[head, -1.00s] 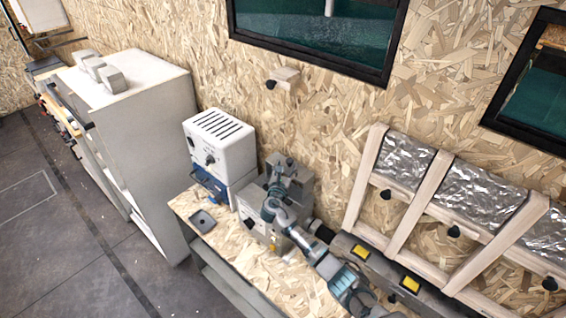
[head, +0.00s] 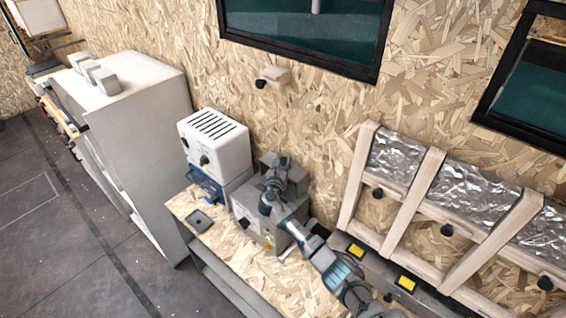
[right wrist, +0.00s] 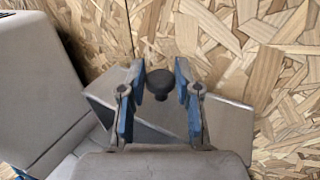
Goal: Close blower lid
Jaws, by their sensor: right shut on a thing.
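The blower appears to be the grey metal box (head: 251,203) on the bench, beside the wall. A raised grey part at its back, probably the lid (head: 270,160), is partly hidden by my right gripper (head: 279,168). In the right wrist view, my right gripper (right wrist: 161,82) has its blue fingers on both sides of a round black knob (right wrist: 167,79) and is shut on it. A grey tilted panel (right wrist: 225,118) shows behind the fingers. The exact lid angle is hard to tell. My left gripper is out of view.
A white slotted unit with a blue base (head: 214,142) stands left of the box. A small dark tray (head: 200,221) lies on the wooden bench (head: 225,240). A tall grey cabinet (head: 140,150) is further left. A wooden frame with foil panels (head: 428,180) is at right.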

